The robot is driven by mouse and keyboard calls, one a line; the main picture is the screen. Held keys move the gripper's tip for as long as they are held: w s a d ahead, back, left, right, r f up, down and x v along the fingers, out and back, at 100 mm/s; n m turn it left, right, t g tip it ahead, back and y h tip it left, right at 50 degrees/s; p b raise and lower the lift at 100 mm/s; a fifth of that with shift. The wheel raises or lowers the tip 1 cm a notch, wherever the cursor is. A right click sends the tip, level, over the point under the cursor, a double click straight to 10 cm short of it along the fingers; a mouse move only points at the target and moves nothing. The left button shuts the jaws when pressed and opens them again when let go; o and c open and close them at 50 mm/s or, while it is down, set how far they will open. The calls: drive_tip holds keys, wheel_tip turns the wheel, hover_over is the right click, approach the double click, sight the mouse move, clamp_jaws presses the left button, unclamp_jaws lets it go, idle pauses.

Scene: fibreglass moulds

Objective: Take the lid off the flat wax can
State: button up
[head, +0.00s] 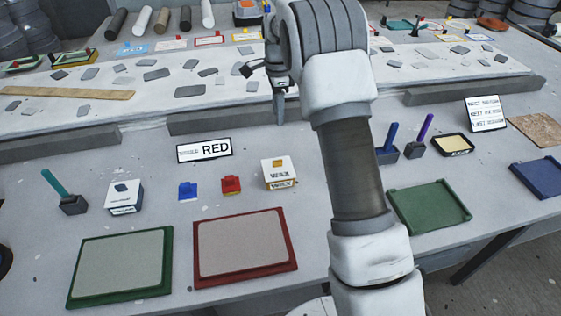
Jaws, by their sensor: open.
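A squat box-like can marked WAX (279,174) stands on the near table, right of the RED sign.
Green (120,264) and red (245,247) framed panels lie in front. My arm hides part of the table's middle. A RED sign (204,150) stands behind.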

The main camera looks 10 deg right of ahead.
drive_tip(key=p, duration=0.1)
hover_over(278, 160)
drive_tip(key=f, duration=1.2)
drive_tip(key=shift+w+d, duration=0.15)
drive_tip(key=shift+w, duration=0.15)
drive_tip(key=f, duration=0.3)
drive_tip(key=f+p, duration=0.1)
drive_tip(key=shift+s+a+f, duration=0.2)
drive_tip(key=shift+s+f, duration=0.15)
drive_tip(key=shift+f, duration=0.4)
clamp_jaws()
